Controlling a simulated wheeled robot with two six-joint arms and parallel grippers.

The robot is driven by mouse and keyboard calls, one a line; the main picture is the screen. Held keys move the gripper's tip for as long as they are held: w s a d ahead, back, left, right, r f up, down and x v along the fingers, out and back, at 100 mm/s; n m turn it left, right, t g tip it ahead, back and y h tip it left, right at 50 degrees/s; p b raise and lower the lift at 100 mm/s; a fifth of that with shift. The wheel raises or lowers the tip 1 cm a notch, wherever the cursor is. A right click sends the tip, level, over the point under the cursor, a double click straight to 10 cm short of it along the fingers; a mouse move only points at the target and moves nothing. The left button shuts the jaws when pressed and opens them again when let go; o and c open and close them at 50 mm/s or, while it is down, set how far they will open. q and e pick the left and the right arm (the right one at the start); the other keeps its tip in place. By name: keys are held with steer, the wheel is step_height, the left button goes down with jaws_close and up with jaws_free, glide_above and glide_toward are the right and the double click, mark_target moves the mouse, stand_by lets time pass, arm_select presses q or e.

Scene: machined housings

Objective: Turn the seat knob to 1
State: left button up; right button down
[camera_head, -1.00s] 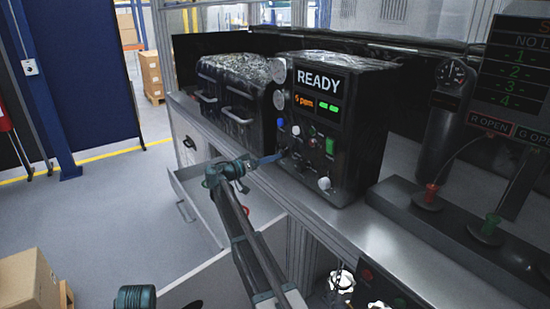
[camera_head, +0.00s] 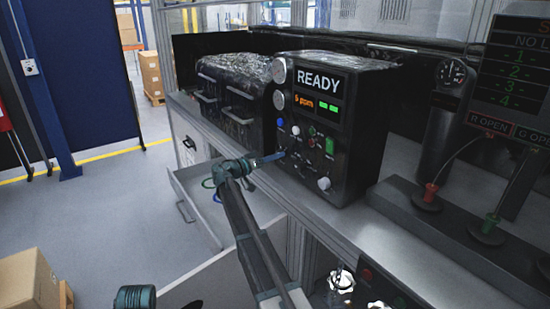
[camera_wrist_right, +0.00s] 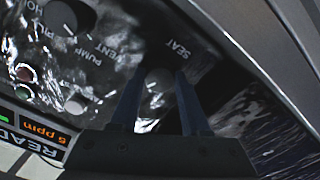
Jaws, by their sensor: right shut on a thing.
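The black test unit (camera_head: 345,130) with a lit READY display stands on the bench. The knob's pointer and any number marks cannot be read. My left gripper is not in view.
The panel also carries a lower white knob (camera_head: 324,183), a green button (camera_head: 329,146) and small indicators. A black case with handles (camera_head: 236,95) stands left of the unit. An open drawer (camera_head: 195,200) juts out below the bench.

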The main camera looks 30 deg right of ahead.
steer(key=shift+n, duration=0.3)
steer(key=n, duration=1.1)
steer(key=shift+r, duration=0.1)
steer(key=shift+n, duration=0.4)
stand_by(0.4)
steer(key=shift+c, duration=1.9)
jaws_free()
steer(key=shift+a, duration=0.15)
steer(key=s+a, duration=0.1)
steer(key=a, duration=1.2)
steer(key=shift+a, duration=0.3)
